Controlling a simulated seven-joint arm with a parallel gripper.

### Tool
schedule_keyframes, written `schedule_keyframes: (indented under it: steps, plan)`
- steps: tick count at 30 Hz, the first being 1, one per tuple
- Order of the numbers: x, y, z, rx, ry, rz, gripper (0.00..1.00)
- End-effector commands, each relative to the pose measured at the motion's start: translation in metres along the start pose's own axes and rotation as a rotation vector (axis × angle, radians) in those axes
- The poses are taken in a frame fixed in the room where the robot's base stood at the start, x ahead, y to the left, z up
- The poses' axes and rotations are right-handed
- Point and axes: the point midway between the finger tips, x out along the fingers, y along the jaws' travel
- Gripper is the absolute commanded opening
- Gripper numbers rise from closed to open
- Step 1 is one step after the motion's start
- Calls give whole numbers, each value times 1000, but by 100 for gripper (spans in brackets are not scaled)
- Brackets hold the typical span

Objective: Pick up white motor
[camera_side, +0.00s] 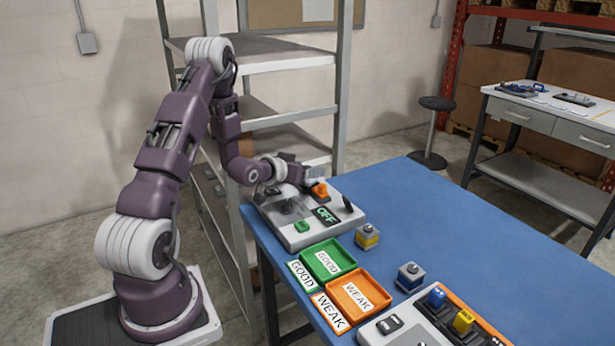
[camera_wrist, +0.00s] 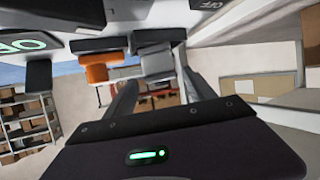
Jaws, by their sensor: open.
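A pale grey-white block (camera_wrist: 155,62), which looks like the white motor, shows in the wrist view just beyond and between my fingertips. My gripper (camera_wrist: 154,82) is open, with one finger on each side of the line to that block. I cannot tell whether the fingers touch it. In the side view my gripper (camera_side: 314,174) is low over the back of the grey tester box (camera_side: 300,238), beside an orange part (camera_side: 319,190). The orange part (camera_wrist: 95,70) is left of the pale block in the wrist view. The pale block is not clearly seen from the side.
A green GOOD tray (camera_side: 312,263) and orange WEAK tray (camera_side: 338,293) lie in front.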

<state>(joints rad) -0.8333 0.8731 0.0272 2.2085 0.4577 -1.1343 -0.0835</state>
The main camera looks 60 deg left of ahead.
Motion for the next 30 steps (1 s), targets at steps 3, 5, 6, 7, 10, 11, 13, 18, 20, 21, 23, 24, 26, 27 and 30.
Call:
schedule_keyframes:
  steps: [3, 5, 6, 7, 10, 11, 13, 18, 20, 21, 23, 24, 26, 27, 30]
  plan:
    - [23, -3, 9, -1, -1, 1, 64]
    - [33, -3, 9, -1, 0, 2, 64]
    - [39, -3, 9, -1, 1, 2, 64]
    - [42, -3, 9, -1, 0, 2, 64]
    - [45, -3, 9, -2, -2, 1, 64]
    - [45, -3, 9, -2, -2, 1, 64]
    - [45, -3, 9, -2, -2, 1, 64]
    - [45, -3, 9, -2, -1, 1, 40]
    - [45, -3, 9, -2, -1, 1, 28]
    - [45, -3, 8, -2, -1, 1, 20]
    - [45, -3, 8, -2, -1, 1, 9]
    - [45, -3, 8, -2, -1, 1, 1]
    - [45, -3, 8, -2, -1, 1, 0]
    - [45, -3, 8, -2, -1, 1, 0]
    - [45, -3, 8, -2, 1, 1, 0]
